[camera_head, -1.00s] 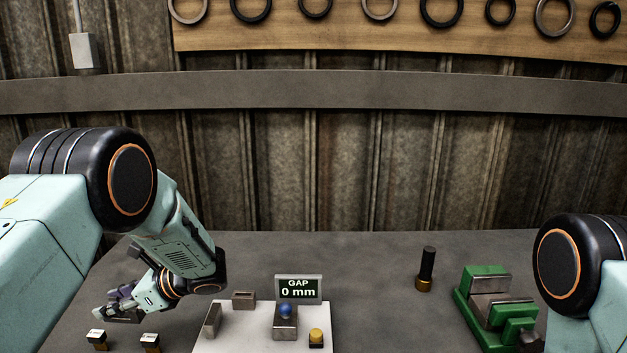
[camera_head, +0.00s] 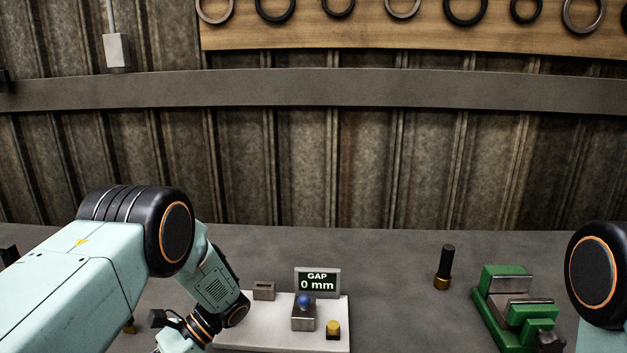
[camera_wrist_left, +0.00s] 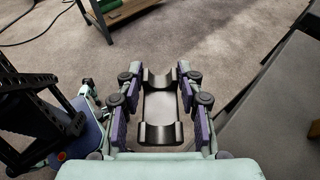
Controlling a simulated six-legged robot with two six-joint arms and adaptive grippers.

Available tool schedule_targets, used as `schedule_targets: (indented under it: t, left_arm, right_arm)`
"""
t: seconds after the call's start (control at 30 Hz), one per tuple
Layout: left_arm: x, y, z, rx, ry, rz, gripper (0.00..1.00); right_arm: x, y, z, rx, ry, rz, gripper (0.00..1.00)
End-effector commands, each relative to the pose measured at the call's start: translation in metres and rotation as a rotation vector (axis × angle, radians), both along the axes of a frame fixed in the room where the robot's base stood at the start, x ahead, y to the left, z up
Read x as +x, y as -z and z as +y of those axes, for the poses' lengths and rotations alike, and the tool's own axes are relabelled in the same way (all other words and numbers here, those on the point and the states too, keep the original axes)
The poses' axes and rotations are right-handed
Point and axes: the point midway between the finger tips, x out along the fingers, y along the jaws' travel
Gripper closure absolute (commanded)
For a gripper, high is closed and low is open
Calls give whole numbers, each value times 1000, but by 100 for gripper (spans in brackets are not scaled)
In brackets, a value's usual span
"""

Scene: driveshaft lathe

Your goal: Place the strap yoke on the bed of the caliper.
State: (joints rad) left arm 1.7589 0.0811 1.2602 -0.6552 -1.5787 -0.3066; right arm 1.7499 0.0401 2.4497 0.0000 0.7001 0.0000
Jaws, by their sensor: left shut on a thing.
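The strap yoke (camera_wrist_left: 160,104), a dark grey frame with a curved notch at each end, is in the left wrist view. My left gripper (camera_wrist_left: 159,76) is shut on it, with the purple finger pads along its two long sides. In the head view my left wrist is at the bottom edge; the fingers and the yoke are out of that picture. The caliper (camera_head: 270,335) is a white plate with a "GAP 0 mm" display (camera_head: 317,282), a metal block (camera_head: 303,318) with a blue ball on top, and a yellow button (camera_head: 333,327). My right gripper is not in view.
A small grey slotted block (camera_head: 264,291) stands at the back of the plate. A black rod with a brass foot (camera_head: 445,268) and a green fixture (camera_head: 488,308) stand to the right. Bare table lies between. The left wrist view shows floor (camera_wrist_left: 240,30) beyond the yoke.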

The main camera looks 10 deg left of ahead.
Motion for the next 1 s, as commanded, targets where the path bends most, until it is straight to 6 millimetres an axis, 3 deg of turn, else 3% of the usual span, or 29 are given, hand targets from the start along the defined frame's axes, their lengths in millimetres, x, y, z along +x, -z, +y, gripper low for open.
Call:
schedule_targets:
  t: [0.2,0.43,0.8,1.0]
  left_arm:
    - [-27,8,-52,1,-371,-1,100]
    - [-35,1,-106,0,-789,-1,100]
    - [-10,-38,-180,-3,-1586,0,100]
    - [12,-60,-199,-3,-1976,2,100]
  right_arm:
    - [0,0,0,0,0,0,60]
    - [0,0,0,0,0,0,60]
    - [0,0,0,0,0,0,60]
    - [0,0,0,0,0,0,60]
